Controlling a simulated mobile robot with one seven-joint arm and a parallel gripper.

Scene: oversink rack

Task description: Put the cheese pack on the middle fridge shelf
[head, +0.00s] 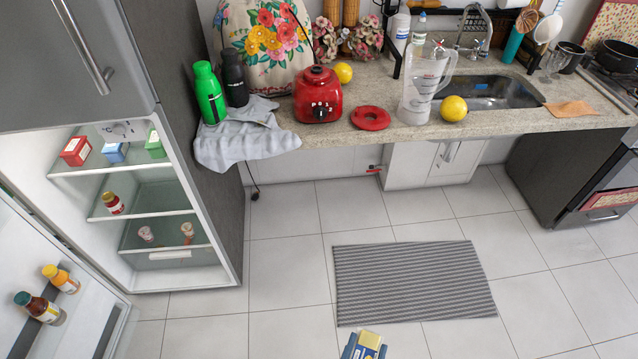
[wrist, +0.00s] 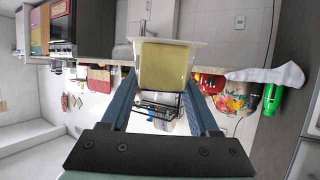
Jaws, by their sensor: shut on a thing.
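The cheese pack (head: 369,340) is a yellow block in a pale, clear-looking wrapper. My gripper (head: 365,348) is shut on it at the bottom edge of the head view, over the floor. In the wrist view the cheese pack (wrist: 164,66) sits between the two blue fingers of my gripper (wrist: 165,82). The fridge stands open at the left of the head view, well away from my gripper. Its middle shelf (head: 160,209) holds a red jar (head: 113,203) at the left end, with bare room to the right.
The top fridge shelf holds a red box (head: 75,151), a blue box (head: 115,152) and a green box (head: 155,144). Two small jars stand on the lowest shelf (head: 170,248). The open door holds bottles (head: 40,307). A striped mat (head: 415,283) lies on the otherwise clear floor.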

